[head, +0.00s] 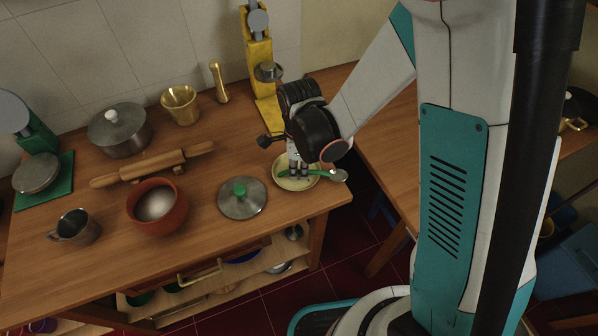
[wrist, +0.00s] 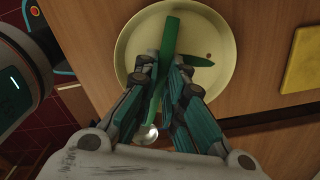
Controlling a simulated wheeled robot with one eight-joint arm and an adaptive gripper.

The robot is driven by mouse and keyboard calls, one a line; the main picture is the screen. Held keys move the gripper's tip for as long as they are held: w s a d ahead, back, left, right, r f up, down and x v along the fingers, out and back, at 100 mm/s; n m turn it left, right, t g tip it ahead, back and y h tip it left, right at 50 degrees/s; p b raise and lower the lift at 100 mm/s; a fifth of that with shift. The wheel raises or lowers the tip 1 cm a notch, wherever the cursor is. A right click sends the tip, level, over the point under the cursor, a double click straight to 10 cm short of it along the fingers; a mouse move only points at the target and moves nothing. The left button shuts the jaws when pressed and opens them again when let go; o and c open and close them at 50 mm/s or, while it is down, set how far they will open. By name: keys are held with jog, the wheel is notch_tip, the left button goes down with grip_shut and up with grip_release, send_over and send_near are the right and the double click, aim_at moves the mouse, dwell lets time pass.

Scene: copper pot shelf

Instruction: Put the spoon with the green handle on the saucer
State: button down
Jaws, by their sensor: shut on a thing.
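The saucer (head: 283,183) is a pale yellow round dish near the right end of the wooden table. In the wrist view the saucer (wrist: 222,75) lies beyond my fingers. My gripper (head: 297,170) points down over it, and its fingers (wrist: 163,75) are shut on the green handle (wrist: 170,38) of the spoon. The handle lies across the saucer in the wrist view, with a shadow to its right. The spoon's metal bowl (head: 338,176) sticks out past the saucer's right rim. I cannot tell whether the spoon touches the saucer.
A lidded pot (head: 120,135), rolling pin (head: 150,168), brown bowl (head: 157,213), metal cup (head: 76,229) and pot lid (head: 242,199) stand left of the saucer. A yellow stand (head: 262,80) is behind it. The table's right edge is close to the saucer.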

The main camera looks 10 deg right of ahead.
jog(key=shift+f, duration=0.15)
jog(key=c, duration=1.7)
grip_release()
notch_tip(320, 180, up, 12)
jog(key=p, duration=0.4)
jog(key=shift+r, duration=0.25)
